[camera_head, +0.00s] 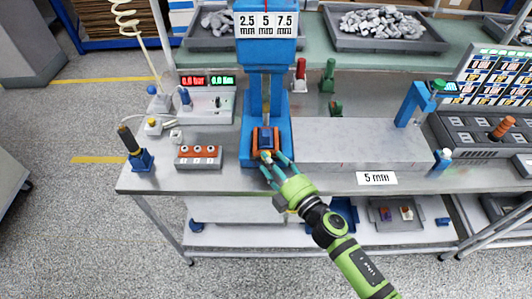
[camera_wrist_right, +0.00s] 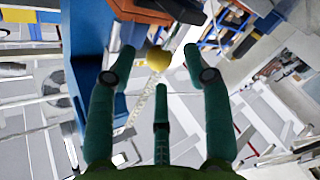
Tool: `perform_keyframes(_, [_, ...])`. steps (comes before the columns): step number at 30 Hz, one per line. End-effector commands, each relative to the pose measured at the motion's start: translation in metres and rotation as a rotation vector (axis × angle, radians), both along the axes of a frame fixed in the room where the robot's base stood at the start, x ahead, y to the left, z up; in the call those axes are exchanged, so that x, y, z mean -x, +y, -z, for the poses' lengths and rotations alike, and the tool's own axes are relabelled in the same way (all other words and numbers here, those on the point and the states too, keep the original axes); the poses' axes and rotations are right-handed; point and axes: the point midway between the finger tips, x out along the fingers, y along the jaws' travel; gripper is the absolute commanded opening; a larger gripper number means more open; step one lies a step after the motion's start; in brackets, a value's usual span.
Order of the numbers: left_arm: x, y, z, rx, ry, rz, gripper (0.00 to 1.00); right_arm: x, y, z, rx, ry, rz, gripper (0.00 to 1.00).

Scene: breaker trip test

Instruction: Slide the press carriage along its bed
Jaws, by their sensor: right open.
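The blue press (camera_head: 256,100) stands on the grey bench. Its carriage (camera_head: 265,138), orange and dark with a blue top, sits on the blue bed (camera_head: 250,160) at the foot of the press. A small yellow knob (camera_wrist_right: 157,59) shows at the carriage's front in the right wrist view. My right gripper (camera_head: 272,164), green with teal fingers, is open at the front of the carriage. In the right wrist view its fingers lie on either side of the knob; I cannot tell whether they touch it. My left gripper is out of view.
A grey box with three orange-ringed buttons (camera_head: 198,155) and a dark-handled blue stand (camera_head: 139,150) sit left of the press. A long grey block (camera_head: 350,143) and a "5 mm" label (camera_head: 377,178) are to its right. Red (camera_head: 300,76) and green (camera_head: 328,76) pieces stand behind.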

Motion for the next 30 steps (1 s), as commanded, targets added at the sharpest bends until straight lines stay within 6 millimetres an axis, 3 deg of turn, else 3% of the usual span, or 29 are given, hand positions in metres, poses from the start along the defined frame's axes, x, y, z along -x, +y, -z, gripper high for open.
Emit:
perform_keyframes(6, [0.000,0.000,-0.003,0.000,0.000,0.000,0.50,-0.023,0.015,-0.001,-0.002,0.000,0.001,0.50])
perform_keyframes(17, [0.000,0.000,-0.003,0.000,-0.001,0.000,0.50,-0.028,0.018,0.000,-0.001,0.002,0.001,0.50])
perform_keyframes(18, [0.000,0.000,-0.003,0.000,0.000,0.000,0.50,-0.027,0.018,0.000,-0.001,0.002,0.001,0.34])
perform_keyframes(21, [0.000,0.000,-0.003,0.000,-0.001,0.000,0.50,-0.027,0.018,0.000,-0.001,0.002,0.001,0.00])
perform_keyframes(30, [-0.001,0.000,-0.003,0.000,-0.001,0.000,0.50,-0.027,0.015,0.000,-0.001,0.001,0.000,0.00])
